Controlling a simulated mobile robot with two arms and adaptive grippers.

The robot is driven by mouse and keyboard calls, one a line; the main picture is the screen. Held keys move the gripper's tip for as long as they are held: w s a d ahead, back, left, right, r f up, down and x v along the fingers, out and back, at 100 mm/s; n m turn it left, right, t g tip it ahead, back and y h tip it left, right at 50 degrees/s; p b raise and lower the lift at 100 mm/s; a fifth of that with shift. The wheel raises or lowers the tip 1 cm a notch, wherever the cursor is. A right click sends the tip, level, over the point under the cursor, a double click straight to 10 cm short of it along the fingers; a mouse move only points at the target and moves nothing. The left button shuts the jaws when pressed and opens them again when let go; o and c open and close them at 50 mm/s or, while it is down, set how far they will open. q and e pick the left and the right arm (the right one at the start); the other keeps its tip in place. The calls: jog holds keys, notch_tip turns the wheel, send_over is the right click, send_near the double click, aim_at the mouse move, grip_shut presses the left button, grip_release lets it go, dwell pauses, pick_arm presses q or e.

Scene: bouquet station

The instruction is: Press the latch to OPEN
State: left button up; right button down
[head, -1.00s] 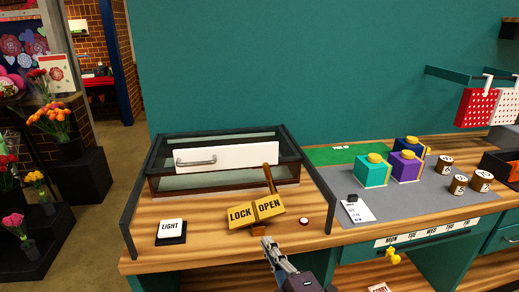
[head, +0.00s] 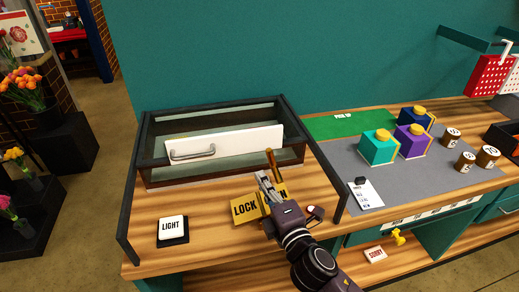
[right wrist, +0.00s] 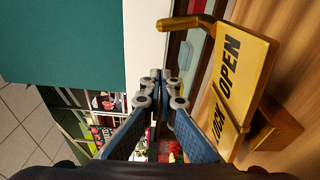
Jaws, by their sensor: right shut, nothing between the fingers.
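The latch is a yellow plate (head: 245,209) marked LOCK on its left half and OPEN on its right, with a brass lever (head: 270,157) rising behind it. It stands on the wooden counter in front of the glass case. My right gripper (head: 263,177) is shut and empty. In the head view it overlaps the plate and hides most of the word OPEN. In the right wrist view the closed fingertips (right wrist: 160,78) are beside the plate (right wrist: 240,75), with a gap in the picture. I cannot tell their height above it. My left gripper is not in view.
The glass case has a white front with a handle (head: 193,153) and dark side rails. A LIGHT button (head: 172,229) is to the left. Colored boxes (head: 377,147) and cans stand on the grey mat at right.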

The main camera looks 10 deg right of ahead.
aim_at(274, 159)
jog(key=shift+s+r, duration=0.15)
jog(key=shift+s, duration=0.2)
jog(key=w, duration=0.3)
jog(key=w+a+p, duration=0.1)
jog(key=w, duration=0.3)
jog(key=w+p, duration=0.1)
jog(key=w, duration=0.2)
jog(key=shift+w+a, duration=0.25)
jog(key=shift+a, duration=0.15)
jog(key=d+p, duration=0.1)
jog(key=s+d+p, duration=0.1)
jog(key=d, duration=0.1)
jog(key=shift+d, duration=0.6)
jog(key=shift+a, duration=0.1)
jog(key=shift+d+f+m+t+b, duration=0.15)
jog(key=shift+d+f+m+b, duration=0.4)
jog(key=shift+m+b, duration=0.45)
jog(key=shift+d+f+m+t+b, duration=0.2)
jog(key=shift+d+f+m+b, duration=0.2)
jog(key=shift+d+m+b, duration=0.55)
jog(key=shift+d+f+m+t+b, duration=0.15)
jog(key=shift+d+f+m+b, duration=0.3)
jog(key=shift+m+b, duration=0.55)
